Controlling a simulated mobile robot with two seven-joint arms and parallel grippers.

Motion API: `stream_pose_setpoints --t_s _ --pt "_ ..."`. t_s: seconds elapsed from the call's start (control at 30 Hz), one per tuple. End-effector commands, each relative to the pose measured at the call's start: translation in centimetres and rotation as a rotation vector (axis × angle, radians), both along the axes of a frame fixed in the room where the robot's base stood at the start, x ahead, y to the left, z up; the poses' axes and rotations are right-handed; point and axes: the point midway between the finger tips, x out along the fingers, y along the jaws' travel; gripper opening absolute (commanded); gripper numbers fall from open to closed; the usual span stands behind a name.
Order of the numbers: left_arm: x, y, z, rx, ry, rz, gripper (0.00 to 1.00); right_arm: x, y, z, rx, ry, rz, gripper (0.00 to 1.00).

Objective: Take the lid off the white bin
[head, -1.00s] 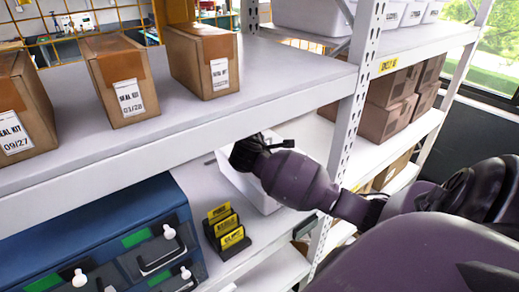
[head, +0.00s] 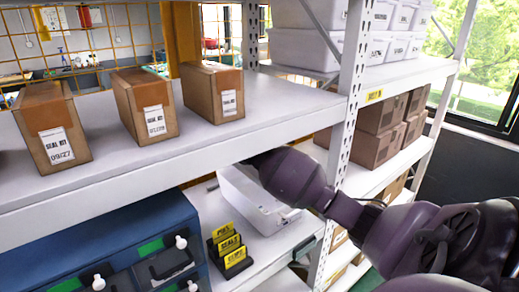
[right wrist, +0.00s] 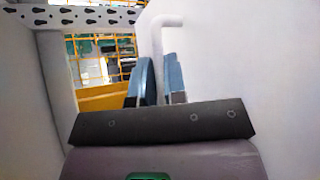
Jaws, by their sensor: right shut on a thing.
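The white bin (head: 245,203) stands on the middle shelf, below the front edge of the upper shelf. It looks open at the top, partly covered by my right arm. My right gripper is hidden in the head view behind the upper shelf edge. In the right wrist view, my right gripper (right wrist: 160,82) is shut on a white bent handle (right wrist: 157,38). The handle joins a broad white surface (right wrist: 245,70) on the right, which looks like the lid. The lid cannot be made out in the head view. My left gripper is not in view.
Several seal kit boxes (head: 144,104) stand on the upper shelf (head: 265,110). Yellow labels in a black holder (head: 230,245) stand left of the bin, beside a blue drawer cabinet (head: 120,235). A perforated post (head: 345,120) rises right of the bin.

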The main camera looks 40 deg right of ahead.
Motion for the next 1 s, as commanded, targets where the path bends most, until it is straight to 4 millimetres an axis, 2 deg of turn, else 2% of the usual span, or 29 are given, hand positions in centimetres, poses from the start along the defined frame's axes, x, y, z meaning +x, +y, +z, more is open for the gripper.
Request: stream_pose_setpoints --t_s 0.6,1.0 --pt "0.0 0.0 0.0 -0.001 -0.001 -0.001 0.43 0.0 0.0 2.5 -0.001 -0.002 0.0 0.0" --pt "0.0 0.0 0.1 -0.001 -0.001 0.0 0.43 0.0 0.1 2.5 -0.001 -0.001 0.002 0.0"
